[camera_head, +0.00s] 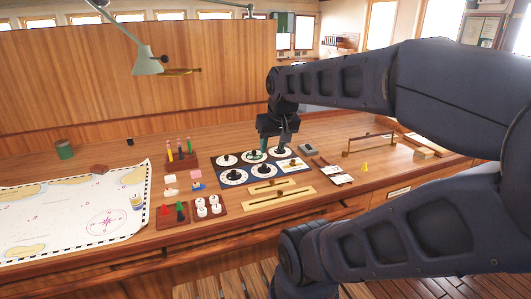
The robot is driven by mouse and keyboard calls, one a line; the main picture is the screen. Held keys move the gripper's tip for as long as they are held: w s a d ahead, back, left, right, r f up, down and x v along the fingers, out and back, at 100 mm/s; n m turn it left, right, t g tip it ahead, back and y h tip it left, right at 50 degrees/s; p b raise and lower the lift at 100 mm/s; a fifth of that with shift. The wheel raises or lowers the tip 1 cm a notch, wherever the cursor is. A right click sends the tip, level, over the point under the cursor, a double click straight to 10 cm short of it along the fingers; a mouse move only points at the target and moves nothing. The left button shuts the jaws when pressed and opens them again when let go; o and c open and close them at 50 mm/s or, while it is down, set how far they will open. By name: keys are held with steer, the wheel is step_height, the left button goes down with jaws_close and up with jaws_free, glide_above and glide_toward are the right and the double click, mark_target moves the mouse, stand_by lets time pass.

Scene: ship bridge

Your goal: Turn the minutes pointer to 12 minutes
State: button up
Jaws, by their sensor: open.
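A dark blue board (250,182) lies on the wooden desk with two rows of round white dials, each with a black pointer knob. The labels are too small to read, so I cannot tell which dial is the minutes one. My gripper (275,151) points down, open, at the back row of the board. Its fingers are close to the back middle dial (255,157) and the back right dial (280,153), and partly cover them. I cannot tell whether the fingers touch a knob. The front dials, such as the front left one (234,178), show clearly.
Pale slider boards (275,196) lie in front of the dials. A small grey box (308,149) and brass rail (369,142) are to the right. A lamp (146,62) hangs behind.

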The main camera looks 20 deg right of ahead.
steer(key=w+d+r+n+g, duration=0.1)
steer(key=w+d+r, duration=0.2)
steer(key=w, duration=0.9)
steer(key=w+d+f+n+g, duration=0.1)
steer(key=w+d+f, duration=0.1)
steer(key=w+d, duration=0.35)
steer(key=w+d+f+n+g, duration=0.1)
steer(key=w+d+f, duration=0.1)
steer(key=w, duration=0.7)
steer(key=w+d+f+n, duration=0.1)
steer(key=w+d+f, duration=0.1)
steer(key=w+d, duration=0.35)
steer(key=w+d+f+n+g, duration=0.1)
steer(key=w+d+f, duration=0.2)
steer(key=w+f, duration=0.2)
steer(key=w+d+f+g, duration=0.1)
steer(key=w+d+f, duration=0.2)
steer(key=w+f, duration=0.25)
step_height(320, 180, down, 10)
steer(key=shift+w+r, duration=0.15)
steer(key=shift+r, duration=0.05)
jaws_close()
